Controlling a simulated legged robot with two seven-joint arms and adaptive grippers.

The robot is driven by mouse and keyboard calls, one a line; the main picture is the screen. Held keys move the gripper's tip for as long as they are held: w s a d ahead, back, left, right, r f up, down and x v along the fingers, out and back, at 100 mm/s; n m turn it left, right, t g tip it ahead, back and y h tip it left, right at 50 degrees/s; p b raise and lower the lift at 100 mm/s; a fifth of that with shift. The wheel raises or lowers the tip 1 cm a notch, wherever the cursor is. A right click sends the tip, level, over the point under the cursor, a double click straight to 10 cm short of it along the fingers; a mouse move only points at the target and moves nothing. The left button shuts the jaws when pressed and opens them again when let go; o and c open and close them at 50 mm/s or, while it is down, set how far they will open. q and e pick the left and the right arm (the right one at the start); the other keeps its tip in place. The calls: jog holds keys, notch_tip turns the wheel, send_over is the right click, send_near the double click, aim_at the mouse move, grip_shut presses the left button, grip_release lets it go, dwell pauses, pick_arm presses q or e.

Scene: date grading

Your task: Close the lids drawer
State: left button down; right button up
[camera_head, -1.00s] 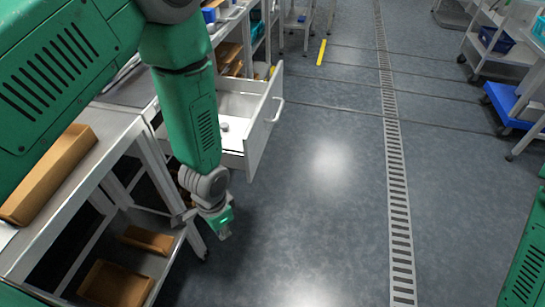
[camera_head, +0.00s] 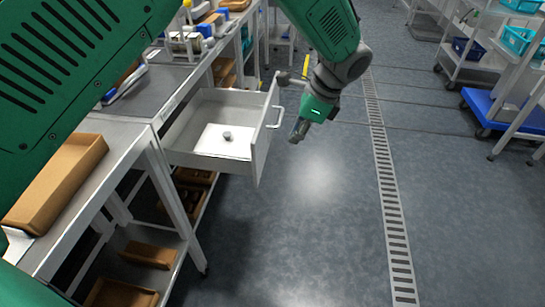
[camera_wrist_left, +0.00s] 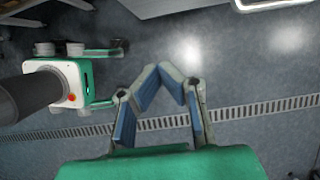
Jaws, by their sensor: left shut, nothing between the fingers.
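The lids drawer (camera_head: 187,129) is pulled out from under the workbench. It is white inside and holds a white sheet with a small grey knob-like thing (camera_head: 227,136) on it. Its front panel (camera_head: 262,145) faces right and carries a bar handle (camera_head: 276,118). My left gripper (camera_head: 298,132) is just right of the handle, apart from it and pointing down over the floor. In the left wrist view its two fingers (camera_wrist_left: 167,72) meet at the tips with nothing between them.
The workbench (camera_head: 115,140) runs along the left, with a brown tray (camera_head: 60,185) on top and brown boxes on the shelf below. Carts with blue bins (camera_head: 520,40) stand at the far right. The floor (camera_head: 320,220) between is clear, with a drain grate (camera_head: 391,215).

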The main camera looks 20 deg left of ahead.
aim_at(260, 166)
pick_arm(q)
jog(key=a+f+b, duration=0.1)
jog(key=a+f, duration=0.1)
jog(key=f, duration=0.1)
jog(key=s+a+f+b, duration=0.1)
jog(key=a+f, duration=0.1)
jog(key=f, duration=0.1)
jog(key=a+f+b, duration=0.1)
jog(key=a+f, duration=0.2)
jog(key=shift+s, duration=0.25)
jog(key=shift+d+r, duration=0.1)
jog(key=shift+d, duration=0.3)
jog(key=shift+a, duration=0.55)
jog(key=s+a+p, duration=0.1)
jog(key=a+p, duration=0.1)
jog(key=a, duration=0.3)
jog(key=s+a+p, duration=0.2)
jog(key=a+p, duration=0.1)
jog(key=a, duration=0.3)
jog(key=s+a+p, duration=0.1)
jog(key=a+p, duration=0.1)
jog(key=a, duration=0.4)
jog(key=shift+s+a+p, duration=0.15)
jog(key=shift+p, duration=0.15)
jog(key=shift+s+a, duration=0.15)
jog(key=shift+a, duration=0.6)
jog(key=shift+d+p, duration=0.15)
jog(key=shift+p, duration=0.15)
